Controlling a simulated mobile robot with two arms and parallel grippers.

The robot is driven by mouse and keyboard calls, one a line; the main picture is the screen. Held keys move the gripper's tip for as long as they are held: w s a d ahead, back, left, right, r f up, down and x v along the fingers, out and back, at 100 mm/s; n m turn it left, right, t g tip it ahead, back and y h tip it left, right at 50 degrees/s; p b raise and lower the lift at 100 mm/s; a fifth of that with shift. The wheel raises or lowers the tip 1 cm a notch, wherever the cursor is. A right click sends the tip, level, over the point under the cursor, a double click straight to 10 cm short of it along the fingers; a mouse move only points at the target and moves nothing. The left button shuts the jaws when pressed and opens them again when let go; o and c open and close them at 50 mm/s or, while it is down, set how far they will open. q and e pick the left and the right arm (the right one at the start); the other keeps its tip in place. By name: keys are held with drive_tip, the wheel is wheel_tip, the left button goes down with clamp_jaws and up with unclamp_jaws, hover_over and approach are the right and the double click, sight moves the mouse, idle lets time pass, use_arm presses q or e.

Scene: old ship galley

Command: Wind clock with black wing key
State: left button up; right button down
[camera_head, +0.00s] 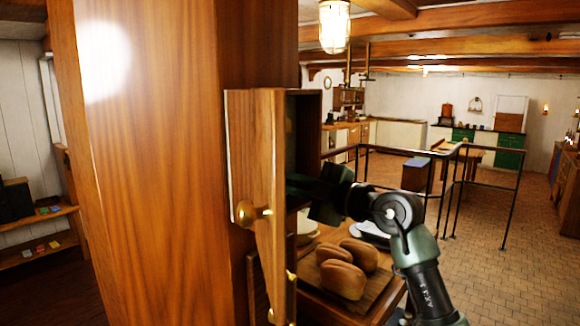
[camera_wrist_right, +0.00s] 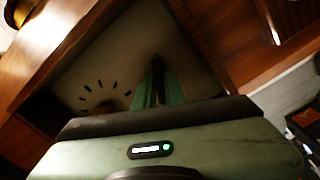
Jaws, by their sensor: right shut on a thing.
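In the head view an open wooden clock case (camera_head: 305,110) is fixed to a thick wooden post, its door (camera_head: 257,160) swung open. My right gripper (camera_head: 305,188) reaches into the case from the right; its tips are lost in shadow there. In the right wrist view the pale clock face (camera_wrist_right: 100,68) with dark hour marks fills the case opening. My right gripper (camera_wrist_right: 157,82) is shut in front of the face on a small dark thing, seemingly the black wing key (camera_wrist_right: 157,65). The fingers hide most of it, and I cannot tell whether it sits in the clock. My left gripper is not in view.
The door has a brass knob (camera_head: 252,212) and stands close to my right arm. Below the arm, several bread loaves (camera_head: 341,279) lie on a wooden board. Black railings (camera_head: 455,185) stand behind, with open tiled floor to the right.

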drive_tip(key=shift+m, duration=0.8)
drive_tip(key=m, duration=0.5)
drive_tip(key=shift+m, duration=0.4)
drive_tip(key=c, duration=1.5)
unclamp_jaws()
drive_tip(key=shift+d, duration=0.1)
drive_tip(key=v, duration=0.6)
